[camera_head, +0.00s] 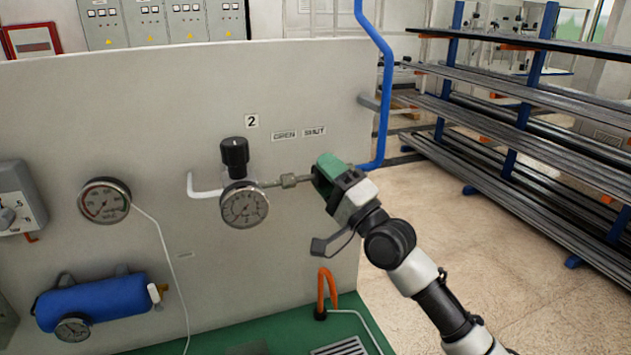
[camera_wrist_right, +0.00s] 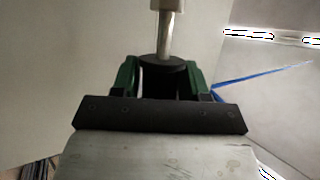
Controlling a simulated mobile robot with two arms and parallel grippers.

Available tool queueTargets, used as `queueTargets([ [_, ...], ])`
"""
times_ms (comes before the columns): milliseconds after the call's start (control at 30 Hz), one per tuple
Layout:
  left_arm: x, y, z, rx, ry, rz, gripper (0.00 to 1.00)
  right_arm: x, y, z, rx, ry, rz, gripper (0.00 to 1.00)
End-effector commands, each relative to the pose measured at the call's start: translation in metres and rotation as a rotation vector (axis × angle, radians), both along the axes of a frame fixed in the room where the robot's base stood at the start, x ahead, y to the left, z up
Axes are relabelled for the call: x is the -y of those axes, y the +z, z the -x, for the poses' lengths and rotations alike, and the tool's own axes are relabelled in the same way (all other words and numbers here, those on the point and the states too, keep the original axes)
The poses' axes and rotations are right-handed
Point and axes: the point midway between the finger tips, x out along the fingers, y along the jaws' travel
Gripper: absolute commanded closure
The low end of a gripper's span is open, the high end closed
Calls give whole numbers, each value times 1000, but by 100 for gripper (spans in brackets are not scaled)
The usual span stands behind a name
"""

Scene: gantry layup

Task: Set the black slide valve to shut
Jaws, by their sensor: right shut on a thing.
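My right gripper (camera_head: 326,174) has green fingers and is at the pipe on the panel, just right of a metal fitting (camera_head: 289,181) and slightly below the SHUT label (camera_head: 315,131). In the right wrist view, the black slide valve (camera_wrist_right: 162,65) is a round black sleeve on a metal rod, between the fingers of my right gripper (camera_wrist_right: 162,78), which is shut on it. In the head view the gripper hides the sleeve. The OPEN label (camera_head: 284,136) is left of the SHUT label. My left gripper is not in view.
A pressure gauge (camera_head: 244,205) and a black knob (camera_head: 235,152) are left of the fitting. A blue pipe (camera_head: 387,90) runs along the panel's right edge, close to my right gripper. Metal racks (camera_head: 520,120) stand at the right, with open floor in front.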

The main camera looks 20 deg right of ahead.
Motion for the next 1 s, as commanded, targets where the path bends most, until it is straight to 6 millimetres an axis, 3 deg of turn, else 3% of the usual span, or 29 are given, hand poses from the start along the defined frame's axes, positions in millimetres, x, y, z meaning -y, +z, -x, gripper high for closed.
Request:
queueTargets([
  [133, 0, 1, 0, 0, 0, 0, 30, 3, -1, -1, -4, -9, 3, 98],
  [167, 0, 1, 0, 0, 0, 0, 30, 3, -1, -1, -3, -9, 4, 51],
  [233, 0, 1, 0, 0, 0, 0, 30, 3, -1, -1, -3, -8, 3, 40],
  [633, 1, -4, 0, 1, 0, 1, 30, 6, -7, 6, -3, -5, 0, 40],
  [1000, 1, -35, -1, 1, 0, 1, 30, 36, -43, 62, -5, -8, 3, 40],
])
